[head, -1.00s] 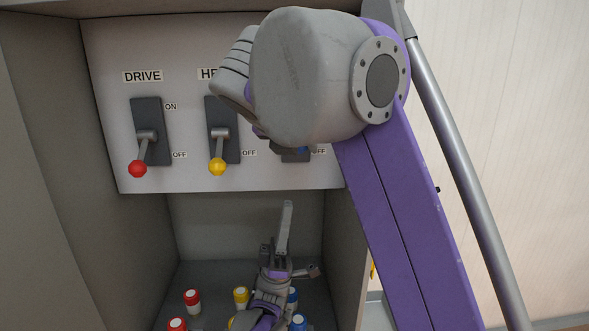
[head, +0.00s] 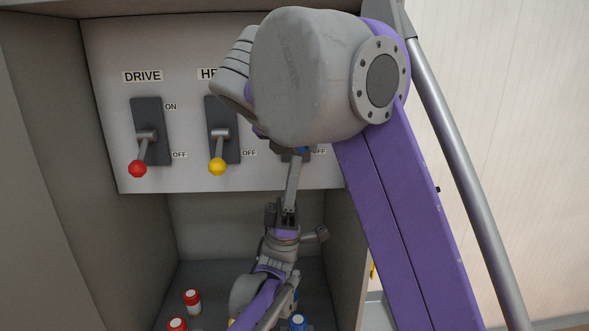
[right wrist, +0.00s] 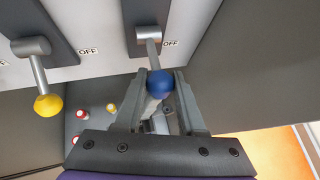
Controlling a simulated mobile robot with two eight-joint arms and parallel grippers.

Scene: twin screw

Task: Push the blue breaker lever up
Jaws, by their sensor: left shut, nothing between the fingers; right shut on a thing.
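The blue breaker lever (right wrist: 160,83) hangs down beside its OFF label, with its round blue knob at the lower end. In the head view it is mostly hidden behind my right arm. My right gripper (right wrist: 161,88) is shut on the blue knob, one finger on each side. My left gripper (head: 294,165) is shut and empty, pointing up at the panel just below the blue lever. Whether its tip touches the lever I cannot tell.
The red lever (head: 138,168) and the yellow lever (head: 217,166) both hang down at OFF on the panel (head: 190,50). Red bottles (head: 193,300) and a blue bottle (head: 299,322) stand on the cabinet floor below. Cabinet walls close in both sides.

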